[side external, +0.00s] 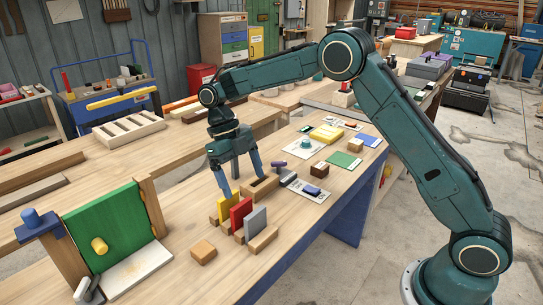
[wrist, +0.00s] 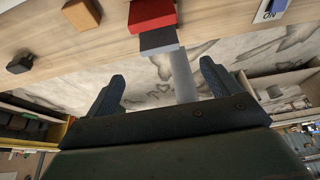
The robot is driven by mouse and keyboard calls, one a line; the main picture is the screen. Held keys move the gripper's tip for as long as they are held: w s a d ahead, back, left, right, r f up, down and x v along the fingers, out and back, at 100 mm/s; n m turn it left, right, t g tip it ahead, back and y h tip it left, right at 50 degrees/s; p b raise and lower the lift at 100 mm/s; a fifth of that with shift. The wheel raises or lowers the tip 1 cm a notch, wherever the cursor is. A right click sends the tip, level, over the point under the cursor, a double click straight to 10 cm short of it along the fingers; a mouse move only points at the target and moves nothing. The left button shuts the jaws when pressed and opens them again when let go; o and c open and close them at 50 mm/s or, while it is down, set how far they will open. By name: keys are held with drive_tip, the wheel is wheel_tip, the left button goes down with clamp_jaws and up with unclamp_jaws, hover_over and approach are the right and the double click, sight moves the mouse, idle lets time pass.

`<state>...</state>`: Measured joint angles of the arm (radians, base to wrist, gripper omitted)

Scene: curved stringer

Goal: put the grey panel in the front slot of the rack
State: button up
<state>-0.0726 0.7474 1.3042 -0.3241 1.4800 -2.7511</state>
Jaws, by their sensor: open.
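The grey panel (side external: 256,223) stands upright at the front end of a row, in front of a red panel (side external: 241,213) and a yellow panel (side external: 225,206). Wooden pieces (side external: 263,240) hold the row at its base. My gripper (side external: 243,186) is open and empty, pointing down close to the panels. In the wrist view, the grey panel (wrist: 183,75) shows between the two fingers of my gripper (wrist: 163,75), apart from both. Which wooden piece is the task's rack, and its front slot, I cannot tell for sure.
A wooden block with a dark opening (side external: 262,188) stands behind the panels. A loose wooden block (side external: 203,251) lies to their left. A green board (side external: 117,229) stands in a wooden frame at left. A slotted wooden tray (side external: 130,131) lies on the back bench.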

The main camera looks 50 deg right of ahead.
drive_tip(key=shift+r, duration=0.15)
idle(0.5)
drive_tip(key=s+d+r+m+t, duration=0.3)
drive_tip(key=s+r+m+t, duration=0.2)
drive_tip(key=s+r+m, duration=1.1)
drive_tip(key=s+d+f+m+t, duration=0.1)
drive_tip(key=s+m+t, duration=0.1)
drive_tip(key=s+m, duration=0.5)
drive_tip(key=s+d+f+m+t, duration=0.1)
drive_tip(key=s+d+m+t, duration=0.1)
drive_tip(key=s+m, duration=0.5)
drive_tip(key=m+t, duration=0.1)
drive_tip(key=m, duration=0.5)
drive_tip(key=shift+f, duration=0.3)
